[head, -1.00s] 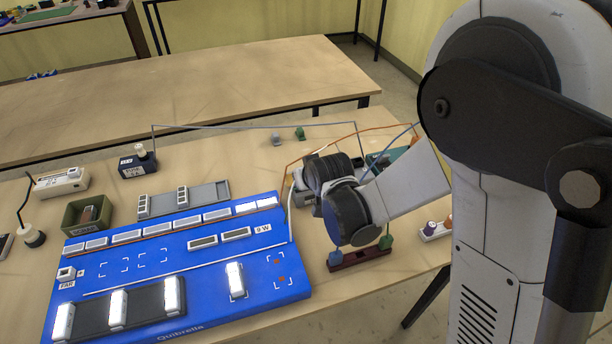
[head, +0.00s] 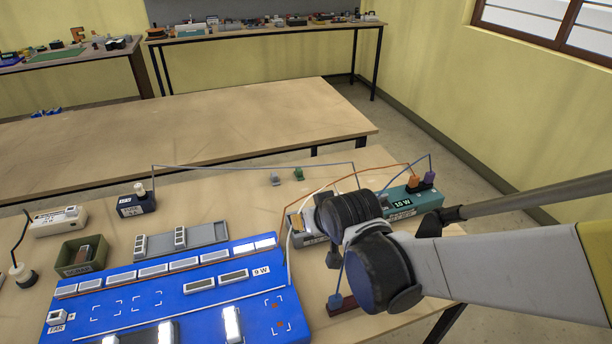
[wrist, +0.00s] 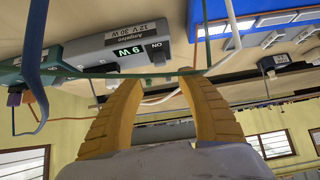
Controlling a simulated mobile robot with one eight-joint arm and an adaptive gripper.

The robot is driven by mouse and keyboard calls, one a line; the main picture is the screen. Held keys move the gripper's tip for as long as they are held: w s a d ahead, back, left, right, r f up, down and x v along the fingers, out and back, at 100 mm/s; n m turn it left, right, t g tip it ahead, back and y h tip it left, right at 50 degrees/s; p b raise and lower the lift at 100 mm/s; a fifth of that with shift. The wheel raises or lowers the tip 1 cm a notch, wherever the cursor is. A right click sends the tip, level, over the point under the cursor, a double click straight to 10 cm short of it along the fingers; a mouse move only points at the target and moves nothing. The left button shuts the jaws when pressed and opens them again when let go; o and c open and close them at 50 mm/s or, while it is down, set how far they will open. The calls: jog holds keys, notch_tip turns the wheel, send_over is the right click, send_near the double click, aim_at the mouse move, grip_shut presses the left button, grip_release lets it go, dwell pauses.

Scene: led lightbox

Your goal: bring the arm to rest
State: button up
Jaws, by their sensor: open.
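My gripper (wrist: 158,84) shows in the wrist view with two yellow fingers spread apart and nothing held between them. A green wire crosses the picture at the fingertips; I cannot tell if it touches them. A grey power unit with a green "9 W" display (wrist: 128,52) lies beyond the fingers. In the head view my arm reaches in from the right, and its dark round wrist joints hang over the right part of the work table (head: 235,195).
A blue lightbox board (head: 200,290) with lit white modules lies left of my wrist. A teal "10 W" unit (head: 410,203) with orange and purple plugs stands behind it. Thin wires arch near the arm. A dark red block (head: 345,302) lies below.

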jog(key=s+d+r+m+h, duration=0.1)
jog(key=s+d+r, duration=0.2)
jog(key=s+d, duration=0.4)
jog(key=s+d+r+m+g+h, duration=0.1)
jog(key=s+d+r+m, duration=0.1)
jog(key=s+d, duration=0.6)
jog(key=shift+s+d+r+g, duration=0.15)
jog(key=shift+s+r+g, duration=0.2)
jog(key=shift+s, duration=0.75)
dwell(1.4)
